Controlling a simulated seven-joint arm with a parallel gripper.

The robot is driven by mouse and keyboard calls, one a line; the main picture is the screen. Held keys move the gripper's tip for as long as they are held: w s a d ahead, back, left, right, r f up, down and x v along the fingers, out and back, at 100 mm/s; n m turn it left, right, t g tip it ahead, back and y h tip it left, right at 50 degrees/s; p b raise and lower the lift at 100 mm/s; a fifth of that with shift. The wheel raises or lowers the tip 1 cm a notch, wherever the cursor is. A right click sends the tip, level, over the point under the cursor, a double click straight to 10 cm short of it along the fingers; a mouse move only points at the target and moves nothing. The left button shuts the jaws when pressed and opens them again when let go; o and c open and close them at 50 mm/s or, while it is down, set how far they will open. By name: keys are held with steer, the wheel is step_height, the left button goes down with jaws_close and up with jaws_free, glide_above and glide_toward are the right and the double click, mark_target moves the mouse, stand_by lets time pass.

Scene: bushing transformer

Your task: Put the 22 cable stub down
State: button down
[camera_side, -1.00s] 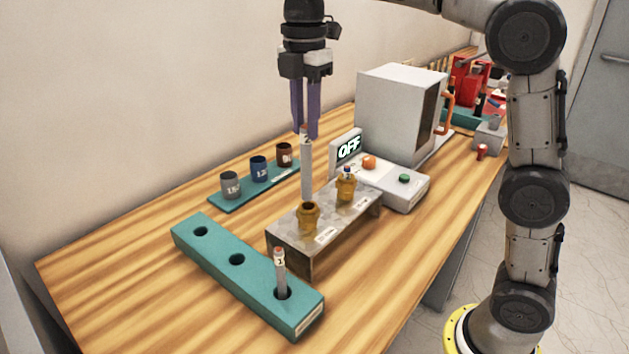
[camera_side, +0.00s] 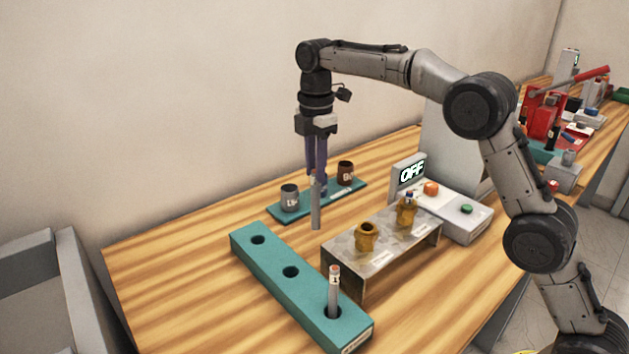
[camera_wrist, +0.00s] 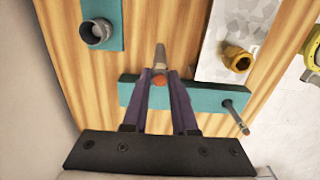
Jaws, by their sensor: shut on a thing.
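My gripper (camera_side: 317,172) is shut on a grey cable stub (camera_side: 316,212) with an orange-red top. The stub hangs upright above the table, between the teal holed block and the cup strip. In the wrist view my gripper (camera_wrist: 160,78) holds the stub (camera_wrist: 160,52) by its orange end. The teal block (camera_side: 308,297) has two empty holes, at its far end and middle. Another grey stub (camera_side: 334,283), marked 1, stands in its near hole and shows in the wrist view (camera_wrist: 236,116). In the wrist view my fingers hide part of the block (camera_wrist: 205,100).
A grey stand (camera_side: 345,268) with two brass bushings (camera_side: 367,237) (camera_side: 406,212) is right of the stub. Behind it, a teal strip (camera_side: 322,202) carries a grey cup (camera_side: 290,197) and a brown cup (camera_side: 345,172). A tester (camera_side: 440,205) reading OFF stands at right.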

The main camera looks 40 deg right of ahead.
steer(key=shift+w+f, duration=0.2)
steer(key=shift+f, duration=1.7)
steer(key=c, duration=0.7)
jaws_free()
step_height(320, 180, up, 11)
steer(key=shift+w, duration=0.1)
steer(key=shift+r, duration=0.55)
steer(key=shift+r, duration=0.1)
